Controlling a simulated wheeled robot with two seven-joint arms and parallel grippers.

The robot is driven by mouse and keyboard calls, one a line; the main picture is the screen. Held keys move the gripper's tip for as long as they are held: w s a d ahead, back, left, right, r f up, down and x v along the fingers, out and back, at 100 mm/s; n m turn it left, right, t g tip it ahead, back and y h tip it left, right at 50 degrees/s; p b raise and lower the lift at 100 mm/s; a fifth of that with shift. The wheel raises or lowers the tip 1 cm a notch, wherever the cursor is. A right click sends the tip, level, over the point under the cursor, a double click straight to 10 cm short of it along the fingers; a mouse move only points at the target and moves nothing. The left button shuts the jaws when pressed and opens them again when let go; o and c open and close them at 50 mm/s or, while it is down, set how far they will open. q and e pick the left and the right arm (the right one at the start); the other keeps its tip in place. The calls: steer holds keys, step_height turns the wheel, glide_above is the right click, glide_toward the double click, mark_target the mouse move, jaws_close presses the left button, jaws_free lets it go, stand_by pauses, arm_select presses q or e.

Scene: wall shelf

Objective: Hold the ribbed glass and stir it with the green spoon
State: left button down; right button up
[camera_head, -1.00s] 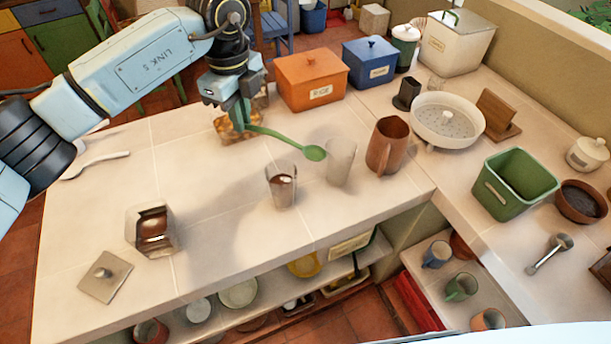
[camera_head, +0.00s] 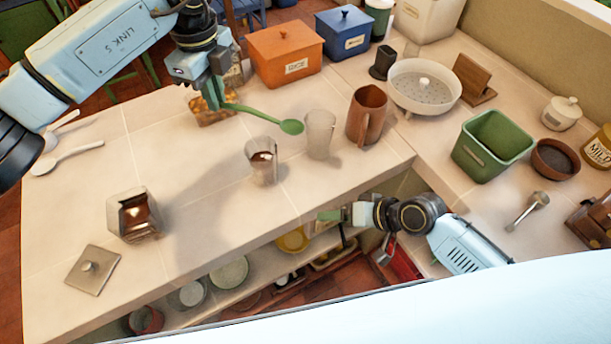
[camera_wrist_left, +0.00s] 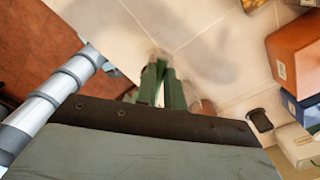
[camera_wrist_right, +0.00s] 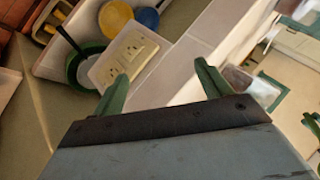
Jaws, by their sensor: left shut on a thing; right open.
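My left gripper (camera_head: 216,98) is shut on the handle of the green spoon (camera_head: 262,115), above the far part of the counter. The spoon's bowl points right, just left of a clear empty-looking glass (camera_head: 320,135). Another glass (camera_head: 261,163) with brown contents stands nearer; I cannot tell which glass is the ribbed one. In the left wrist view the left fingers (camera_wrist_left: 160,88) are close together. My right gripper (camera_head: 332,215) is at the counter's front edge, right of and nearer than the glasses. In the right wrist view its fingers (camera_wrist_right: 160,82) are apart and empty.
A brown pitcher (camera_head: 366,115) stands just right of the clear glass. An orange box (camera_head: 285,58) and blue box (camera_head: 346,35) stand behind. A square jar (camera_head: 133,216) and its lid (camera_head: 98,269) are at the left. The front-middle counter (camera_head: 215,225) is free.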

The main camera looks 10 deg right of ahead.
mark_target(264, 168)
steer(key=w+a+r+n+t, duration=0.1)
steer(key=a+r+n, duration=0.1)
steer(key=r, duration=0.1)
steer(key=w+a+r+n+t+y, duration=0.1)
steer(key=w+a+r+n, duration=0.1)
steer(key=r+n, duration=0.1)
steer(key=w+a+r+n+t+y, duration=0.1)
steer(key=a+r+n, duration=0.1)
steer(key=r, duration=0.1)
steer(key=shift+w+a+r, duration=0.3)
steer(key=shift+r, duration=0.05)
steer(key=shift+w+a+r+n+t, duration=0.25)
steer(key=shift+a+n+t, duration=0.2)
steer(key=shift+n, duration=0.55)
steer(key=shift+w+a, duration=0.15)
steer(key=shift+a, duration=0.05)
steer(key=x, duration=1.1)
steer(key=shift+w+a+f, duration=0.1)
steer(key=shift+a, duration=0.2)
steer(key=c, duration=1.3)
